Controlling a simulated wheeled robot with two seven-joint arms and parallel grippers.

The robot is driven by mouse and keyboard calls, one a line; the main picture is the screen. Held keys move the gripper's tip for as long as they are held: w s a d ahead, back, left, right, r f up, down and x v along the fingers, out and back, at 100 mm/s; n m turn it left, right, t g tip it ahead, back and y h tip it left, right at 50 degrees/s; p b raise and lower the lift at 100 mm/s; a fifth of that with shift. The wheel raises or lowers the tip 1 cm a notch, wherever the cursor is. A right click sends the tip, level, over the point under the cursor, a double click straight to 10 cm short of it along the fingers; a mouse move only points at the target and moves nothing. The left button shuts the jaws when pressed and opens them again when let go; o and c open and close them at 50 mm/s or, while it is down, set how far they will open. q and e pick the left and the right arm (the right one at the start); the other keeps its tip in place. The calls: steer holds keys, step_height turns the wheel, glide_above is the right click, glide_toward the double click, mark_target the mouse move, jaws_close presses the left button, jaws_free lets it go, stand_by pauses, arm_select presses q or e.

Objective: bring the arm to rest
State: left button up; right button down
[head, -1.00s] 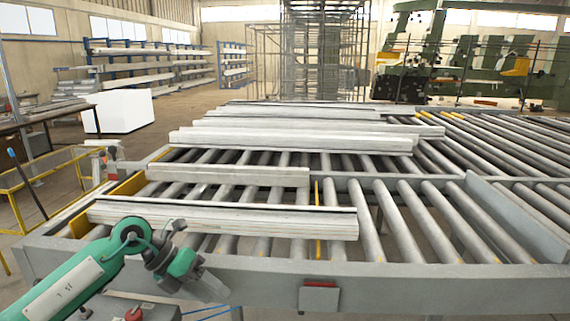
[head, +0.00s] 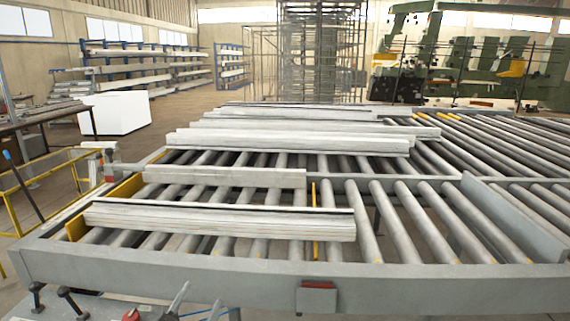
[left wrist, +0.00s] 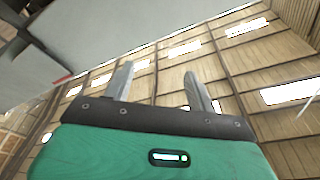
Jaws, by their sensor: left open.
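My left gripper (left wrist: 157,80) shows in the left wrist view with its two grey fingers apart and nothing between them. It points up toward the roof. In the head view, the green arm is out of sight; slim grey tips at the bottom edge, left of centre, look like its fingers (head: 198,302), low in front of the roller table (head: 420,276). They hold nothing that I can see. My right gripper is not in view.
Aluminium profiles (head: 220,218) lie across the rollers, clear of the gripper. A red-topped box (head: 317,297) is fixed to the table's front rail. Black-knobbed clamps (head: 68,294) stand at the lower left. A yellow railing (head: 40,190) is at the left.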

arm_select(q)
steer(key=s+a+f+n+g+y, duration=0.3)
steer(key=s+f+g, duration=0.15)
steer(key=f, duration=0.35)
steer(key=s+a+f+n+g+y, duration=0.2)
steer(key=s+a+f+n+g, duration=0.15)
steer(key=s+f, duration=0.35)
steer(key=s+d+f+n+g+h, duration=0.1)
steer(key=s+f+g, duration=0.35)
steer(key=s, duration=0.35)
steer(key=s+f+g, duration=0.4)
steer(key=s+f, duration=0.2)
steer(key=s, duration=0.2)
step_height(320, 180, down, 26)
steer(key=p, duration=0.3)
steer(key=s+a+f+g+p, duration=0.2)
steer(key=s+a+f, duration=0.1)
steer(key=s+f, duration=1.5)
steer(key=shift+s+a+f, duration=0.15)
steer(key=shift+s+f, duration=0.05)
steer(key=shift+s, duration=0.6)
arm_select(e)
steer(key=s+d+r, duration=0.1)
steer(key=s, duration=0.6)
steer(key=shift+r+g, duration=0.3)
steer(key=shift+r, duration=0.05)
